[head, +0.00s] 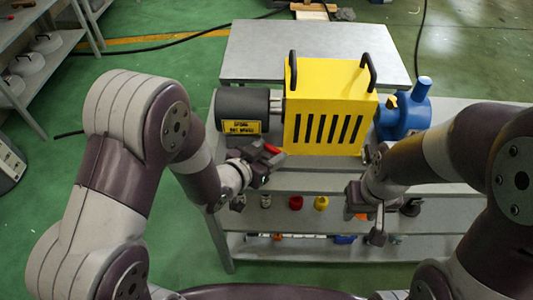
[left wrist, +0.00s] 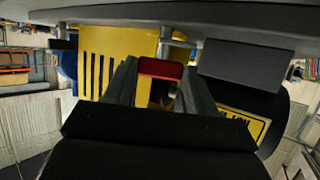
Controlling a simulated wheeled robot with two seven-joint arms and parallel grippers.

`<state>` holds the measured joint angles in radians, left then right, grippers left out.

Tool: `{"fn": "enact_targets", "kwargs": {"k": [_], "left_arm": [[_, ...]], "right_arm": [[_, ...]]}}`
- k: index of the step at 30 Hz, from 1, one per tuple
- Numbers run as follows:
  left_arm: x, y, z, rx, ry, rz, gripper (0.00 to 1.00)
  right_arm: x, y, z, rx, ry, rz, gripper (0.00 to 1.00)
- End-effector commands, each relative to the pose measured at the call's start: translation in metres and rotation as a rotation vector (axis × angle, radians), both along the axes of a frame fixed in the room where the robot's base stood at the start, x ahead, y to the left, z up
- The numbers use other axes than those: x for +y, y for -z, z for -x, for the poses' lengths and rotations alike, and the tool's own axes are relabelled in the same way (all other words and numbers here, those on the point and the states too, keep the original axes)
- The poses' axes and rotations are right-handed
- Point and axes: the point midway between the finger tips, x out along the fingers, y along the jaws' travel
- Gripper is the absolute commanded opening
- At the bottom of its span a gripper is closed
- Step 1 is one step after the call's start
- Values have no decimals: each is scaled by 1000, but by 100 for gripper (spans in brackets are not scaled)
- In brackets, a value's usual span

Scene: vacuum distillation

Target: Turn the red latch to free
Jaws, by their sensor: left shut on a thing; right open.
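The red latch (head: 272,149) sits at the lower left edge of the yellow slotted housing (head: 325,100), beside the dark grey cylinder (head: 232,106). My left gripper (head: 266,160) is at the latch. In the left wrist view, the red latch end (left wrist: 160,68) lies between my two fingers, which are shut on it. A yellow part shows below the red end, and its exact shape is partly hidden. My right gripper (head: 366,212) is open and empty, in front of the bench to the lower right of the housing.
A blue pump-like unit (head: 405,112) stands right of the housing. The grey bench (head: 310,161) has lower shelves with small red and yellow parts. A grey table (head: 250,50) stands behind. A yellow label (left wrist: 243,127) is on the dark cylinder. Shelving stands at the far left.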

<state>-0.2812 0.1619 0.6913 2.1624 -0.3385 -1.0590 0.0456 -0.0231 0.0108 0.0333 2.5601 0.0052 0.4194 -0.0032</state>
Motion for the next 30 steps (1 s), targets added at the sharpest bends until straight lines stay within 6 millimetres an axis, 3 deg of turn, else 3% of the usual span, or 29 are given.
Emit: {"fn": "enact_targets", "kwargs": {"k": [6,15,30], "left_arm": [[-7,1,4,-1,-186,-1,25],[-12,-1,5,1,-422,-2,25],[-14,0,4,0,-606,-1,25]], "right_arm": [[0,8,0,0,0,0,43],[0,2,0,0,0,0,43],[0,-9,0,0,0,0,43]]}}
